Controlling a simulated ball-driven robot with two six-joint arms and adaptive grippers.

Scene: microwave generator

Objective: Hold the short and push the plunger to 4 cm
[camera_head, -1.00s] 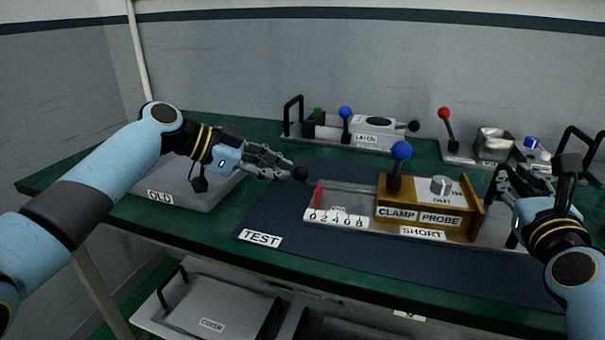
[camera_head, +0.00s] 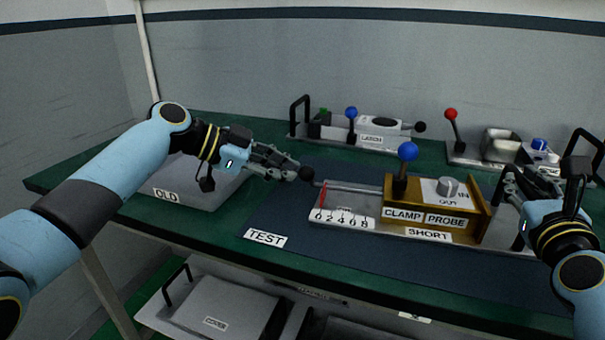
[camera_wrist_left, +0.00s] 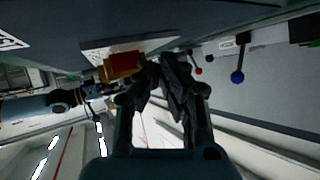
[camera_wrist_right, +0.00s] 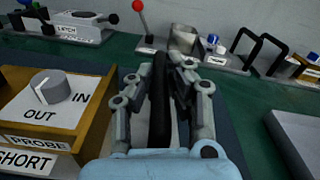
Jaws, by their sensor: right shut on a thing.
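The short (camera_head: 391,231) is a brass-coloured box on a pale base, labelled CLAMP, PROBE and SHORT, with a blue-knobbed lever (camera_head: 407,152) and a grey IN/OUT dial (camera_head: 447,187). The dial also shows in the right wrist view (camera_wrist_right: 52,88). The plunger rod (camera_head: 352,187) runs out leftward to a black ball knob (camera_head: 306,173). A red marker (camera_head: 323,195) stands near 0 on the 0-to-8 scale (camera_head: 342,219). My left gripper (camera_head: 293,172) is shut, its fingertips at the knob. My right gripper (camera_wrist_right: 161,92) is shut on the short's black upright handle (camera_wrist_right: 160,100).
A grey OLD block (camera_head: 190,188) lies under my left arm. The LATCH unit (camera_head: 372,139) and a red-knobbed lever (camera_head: 451,115) stand behind the short. A dark TEST mat (camera_head: 290,250) lies under it, bare in front. A tray with a cover (camera_head: 215,310) sits below.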

